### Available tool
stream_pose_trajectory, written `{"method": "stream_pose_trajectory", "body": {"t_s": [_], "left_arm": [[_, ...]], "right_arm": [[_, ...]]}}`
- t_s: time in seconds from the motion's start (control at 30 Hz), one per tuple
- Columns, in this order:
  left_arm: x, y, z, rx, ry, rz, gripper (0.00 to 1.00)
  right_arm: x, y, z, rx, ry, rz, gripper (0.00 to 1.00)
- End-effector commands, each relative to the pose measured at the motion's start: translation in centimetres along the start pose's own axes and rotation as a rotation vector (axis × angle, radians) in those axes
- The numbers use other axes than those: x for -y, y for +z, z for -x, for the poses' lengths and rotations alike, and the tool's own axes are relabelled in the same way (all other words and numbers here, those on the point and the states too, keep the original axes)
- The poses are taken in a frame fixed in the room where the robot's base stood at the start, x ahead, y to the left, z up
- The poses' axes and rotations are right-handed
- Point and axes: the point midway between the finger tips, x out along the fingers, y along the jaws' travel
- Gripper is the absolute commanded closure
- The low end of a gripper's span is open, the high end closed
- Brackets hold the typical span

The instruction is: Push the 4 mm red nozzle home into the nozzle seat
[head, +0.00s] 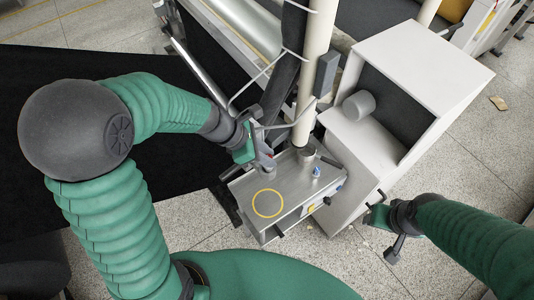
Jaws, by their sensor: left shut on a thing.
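My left gripper (265,164) points down over the back left part of a grey metal bench top (240,190). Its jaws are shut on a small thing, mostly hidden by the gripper. A trace of red shows at the jaws, which fits the red nozzle (271,155). The nozzle seat cannot be made out from here; whether the nozzle touches a seat cannot be told. My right gripper (372,207) hangs low at the right, beside the white cabinet and away from the bench top. Its fingers are too small and dark to read.
A yellow ring (267,203) marks the bench top's front left. A small blue piece (316,172) stands to the right, near a grey cylinder (306,154). A cream post (312,70) and dark hoses rise behind. A white cabinet (425,65) stands at right.

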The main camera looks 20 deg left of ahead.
Motion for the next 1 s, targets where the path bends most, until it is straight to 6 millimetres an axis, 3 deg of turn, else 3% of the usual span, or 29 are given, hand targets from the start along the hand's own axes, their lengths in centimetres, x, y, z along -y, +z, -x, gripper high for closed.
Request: {"method": "stream_pose_trajectory", "body": {"t_s": [0.03,0.07,0.23,0.83,1.0], "left_arm": [[-0.1,-0.2,-0.2,-0.001,0.002,0.002,1.0],[-0.1,-0.1,-0.1,-0.001,0.002,0.002,0.73],[-0.2,-0.1,-0.1,-0.001,0.004,0.002,0.52],[-0.5,-0.3,0.3,-0.001,0.011,0.004,0.52],[-0.6,-0.2,3.0,-0.001,0.018,0.003,0.52]], "right_arm": [[0.0,0.1,-0.2,0.0,0.0,0.0,0.49],[0.0,0.0,-0.1,0.0,0.0,0.0,0.49],[0.0,0.0,-0.1,0.0,0.0,0.0,0.49],[0.0,0.0,-0.1,0.0,0.0,0.0,0.49],[0.0,0.0,0.2,0.0,0.0,0.0,0.49]]}}
